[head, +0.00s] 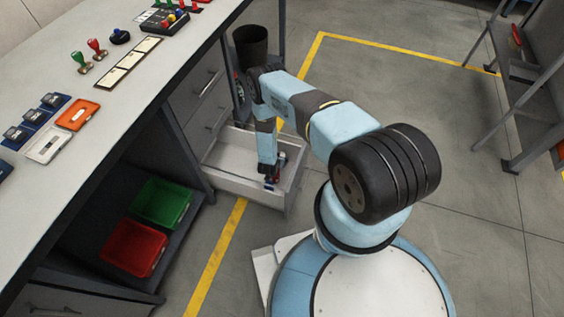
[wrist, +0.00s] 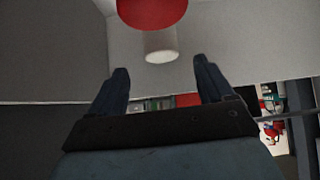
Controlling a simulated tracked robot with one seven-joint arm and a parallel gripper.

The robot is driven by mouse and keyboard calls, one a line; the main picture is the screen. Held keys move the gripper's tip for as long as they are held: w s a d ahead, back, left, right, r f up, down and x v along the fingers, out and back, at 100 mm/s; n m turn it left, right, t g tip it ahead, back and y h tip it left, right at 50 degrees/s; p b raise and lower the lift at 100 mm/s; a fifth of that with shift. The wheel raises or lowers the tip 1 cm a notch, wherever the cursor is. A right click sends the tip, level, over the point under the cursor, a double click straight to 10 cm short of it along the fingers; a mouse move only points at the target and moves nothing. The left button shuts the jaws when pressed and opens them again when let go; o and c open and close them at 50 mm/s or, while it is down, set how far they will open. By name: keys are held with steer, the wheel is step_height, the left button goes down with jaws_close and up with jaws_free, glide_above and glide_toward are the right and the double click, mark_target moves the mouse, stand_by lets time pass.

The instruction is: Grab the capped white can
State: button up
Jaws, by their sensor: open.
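My gripper (head: 271,183) points down into an open light-grey drawer (head: 225,180) under the bench in the head view. In the wrist view my gripper (wrist: 160,68) shows two dark fingers spread apart with nothing between them. Beyond the fingertips is a short white cylinder (wrist: 160,46) with a pale round end. A wider red rounded thing (wrist: 152,12) overlaps it at the top edge; I cannot tell whether both are one capped can. In the head view the can is not clearly visible, with the gripper covering part of the drawer.
The drawer walls stand close around my gripper. The bench (head: 115,95) above holds stamps, an orange tray (head: 77,115) and a white tray (head: 46,145). Green (head: 161,202) and red (head: 133,247) bins sit on the shelf below. A dark bin (head: 250,45) stands behind the drawer.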

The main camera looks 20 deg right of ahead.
steer(key=shift+x, duration=3.5)
steer(key=shift+w+r, duration=0.1)
steer(key=shift+c, duration=0.5)
jaws_close()
steer(key=shift+r, duration=0.1)
